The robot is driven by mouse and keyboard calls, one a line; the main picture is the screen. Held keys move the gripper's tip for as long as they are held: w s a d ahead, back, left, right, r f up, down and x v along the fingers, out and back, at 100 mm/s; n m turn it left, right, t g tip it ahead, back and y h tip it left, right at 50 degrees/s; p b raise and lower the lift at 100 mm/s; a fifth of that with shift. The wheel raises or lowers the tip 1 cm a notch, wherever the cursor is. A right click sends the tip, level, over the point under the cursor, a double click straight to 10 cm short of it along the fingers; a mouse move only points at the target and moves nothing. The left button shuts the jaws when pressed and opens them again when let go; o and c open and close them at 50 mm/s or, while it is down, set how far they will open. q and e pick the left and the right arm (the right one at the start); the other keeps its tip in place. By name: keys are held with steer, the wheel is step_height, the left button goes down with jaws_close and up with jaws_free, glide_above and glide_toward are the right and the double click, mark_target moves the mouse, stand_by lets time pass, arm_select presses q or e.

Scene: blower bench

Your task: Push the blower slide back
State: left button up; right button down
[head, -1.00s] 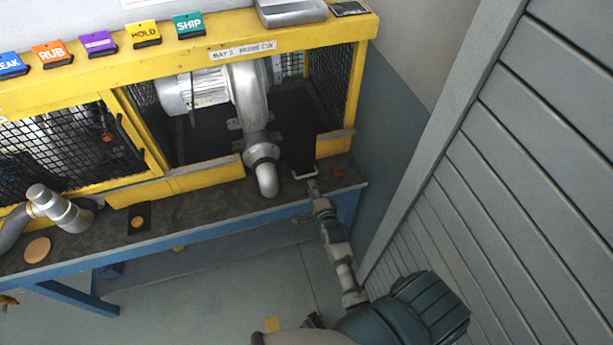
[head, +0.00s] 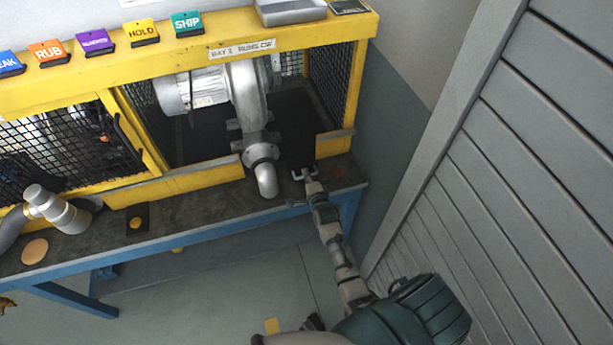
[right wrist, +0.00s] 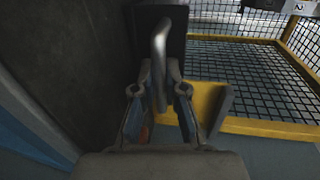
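The blower is a silver housing (head: 245,95) with a motor (head: 195,92) and a downward outlet elbow (head: 266,180), in the yellow bay. The dark slide plate (head: 299,148) stands right of the outlet; its end also shows in the right wrist view (right wrist: 176,45). A bent metal handle (right wrist: 159,60) sticks out from it toward my wrist camera. My right gripper (head: 304,175) is at this handle. In the right wrist view its two fingers (right wrist: 159,90) are apart, one on each side of the handle, with gaps visible. My left gripper is not in view.
The yellow frame post (head: 356,95) and mesh stand close right of the slide. A grey slatted wall (head: 510,170) rises right of my arm.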

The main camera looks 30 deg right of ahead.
steer(key=shift+f, duration=0.15)
steer(key=shift+w, duration=0.25)
steer(key=x, duration=0.1)
steer(key=b+x, duration=0.1)
steer(key=x, duration=0.1)
steer(key=r+x, duration=0.1)
steer(key=x, duration=0.1)
steer(key=shift+w+b, duration=0.25)
steer(key=shift+b, duration=0.15)
steer(key=shift+r, duration=0.1)
steer(key=c, duration=1.2)
jaws_free()
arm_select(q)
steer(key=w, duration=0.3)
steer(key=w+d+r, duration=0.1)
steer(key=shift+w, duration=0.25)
arm_select(e)
steer(key=shift+s, duration=0.15)
steer(key=v, duration=1.1)
steer(key=shift+s, duration=0.4)
